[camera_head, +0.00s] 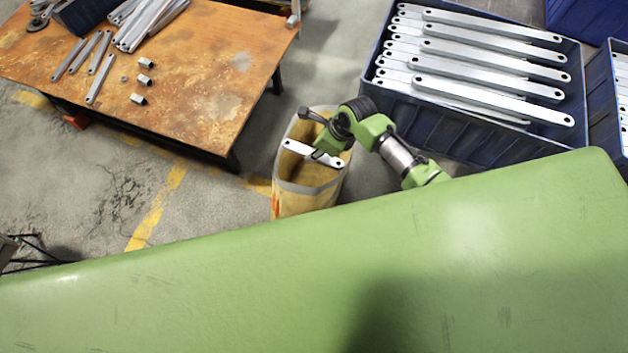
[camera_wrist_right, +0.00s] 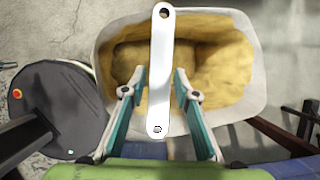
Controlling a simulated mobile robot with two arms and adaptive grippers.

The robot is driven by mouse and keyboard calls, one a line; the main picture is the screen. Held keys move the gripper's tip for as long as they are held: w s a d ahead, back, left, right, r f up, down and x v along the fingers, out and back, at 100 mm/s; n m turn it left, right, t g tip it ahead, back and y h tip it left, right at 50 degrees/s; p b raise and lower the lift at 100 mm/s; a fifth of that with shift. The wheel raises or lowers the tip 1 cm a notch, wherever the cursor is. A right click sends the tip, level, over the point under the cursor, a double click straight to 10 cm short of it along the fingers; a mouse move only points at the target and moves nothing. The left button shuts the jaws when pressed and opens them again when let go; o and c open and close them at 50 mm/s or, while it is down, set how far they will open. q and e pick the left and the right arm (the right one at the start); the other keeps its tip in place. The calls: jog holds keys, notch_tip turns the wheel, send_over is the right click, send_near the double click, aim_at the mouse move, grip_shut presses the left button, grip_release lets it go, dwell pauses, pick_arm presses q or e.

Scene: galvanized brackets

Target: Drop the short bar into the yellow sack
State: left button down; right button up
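The short bar (camera_head: 298,147) is a flat, light metal bar with a hole at each end. It is over the mouth of the yellow sack (camera_head: 308,200), which stands open on the floor. In the right wrist view, the bar (camera_wrist_right: 160,40) lies lengthwise between my right gripper's fingers (camera_wrist_right: 160,74), with thin gaps on both sides. The gripper looks open around it. The sack's pale rim (camera_wrist_right: 255,60) surrounds a yellow inside. My right gripper (camera_head: 322,152) is above the sack in the head view. My left gripper is not in view.
A rusty worktable (camera_head: 200,85) at the upper left carries loose bars and small nuts. A blue crate (camera_head: 455,135) of long bars stands to the sack's right, with another crate (camera_head: 605,110) at the right edge. Clear floor lies left of the sack.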

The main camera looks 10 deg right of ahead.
jog(key=shift+o, duration=0.6)
jog(key=v, duration=1.2)
